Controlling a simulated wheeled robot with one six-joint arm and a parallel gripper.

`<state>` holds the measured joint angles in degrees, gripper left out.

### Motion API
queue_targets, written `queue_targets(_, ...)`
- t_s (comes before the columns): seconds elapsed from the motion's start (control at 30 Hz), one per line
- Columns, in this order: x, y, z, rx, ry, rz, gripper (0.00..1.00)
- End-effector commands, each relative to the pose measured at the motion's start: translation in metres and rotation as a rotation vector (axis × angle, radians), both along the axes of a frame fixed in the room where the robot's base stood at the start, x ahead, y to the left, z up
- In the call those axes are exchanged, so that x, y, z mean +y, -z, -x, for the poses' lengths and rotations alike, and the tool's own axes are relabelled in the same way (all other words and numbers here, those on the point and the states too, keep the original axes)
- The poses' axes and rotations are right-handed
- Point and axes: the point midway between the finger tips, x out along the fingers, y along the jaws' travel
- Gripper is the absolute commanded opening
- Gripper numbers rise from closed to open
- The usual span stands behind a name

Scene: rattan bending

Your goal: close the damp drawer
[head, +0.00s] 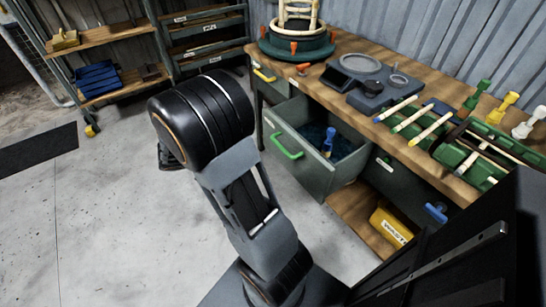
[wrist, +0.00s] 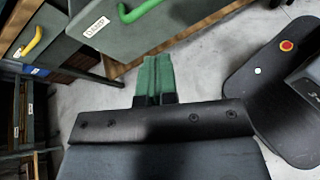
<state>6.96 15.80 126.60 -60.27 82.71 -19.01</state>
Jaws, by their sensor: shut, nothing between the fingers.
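A grey-green drawer with a green handle (head: 287,146) is pulled out from under the workbench in the head view. It holds dark material and a blue object (head: 328,141). I take it as the damp drawer. In the wrist view its front (wrist: 165,28) is at the top, with the green handle (wrist: 140,9) and a small white label (wrist: 97,26) too blurred to read surely. My gripper (wrist: 155,60) is shut and empty, its green fingers pointing toward the drawer, apparently apart from it. In the head view my arm hides the gripper.
A drawer with a yellow handle (head: 264,75) is to the left, and a blue handle (head: 436,212) to the right. A yellow box (head: 393,227) sits on the low shelf. The benchtop (head: 345,45) carries tools and fixtures.

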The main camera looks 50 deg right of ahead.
Motion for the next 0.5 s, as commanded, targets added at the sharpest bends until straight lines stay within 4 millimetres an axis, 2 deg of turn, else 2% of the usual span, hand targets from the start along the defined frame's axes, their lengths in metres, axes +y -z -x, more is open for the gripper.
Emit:
queue_targets(0.03, -0.011, 0.033, -0.007, 0.088, -0.034, 0.05, 0.0)
queue_targets(0.2, -0.035, 0.069, -0.028, 0.302, -0.139, 0.189, 0.0)
queue_targets(0.3, -0.042, 0.081, -0.037, 0.372, -0.176, 0.238, 0.0)
queue_targets(0.5, -0.06, 0.088, -0.038, 0.42, -0.2, 0.271, 0.0)
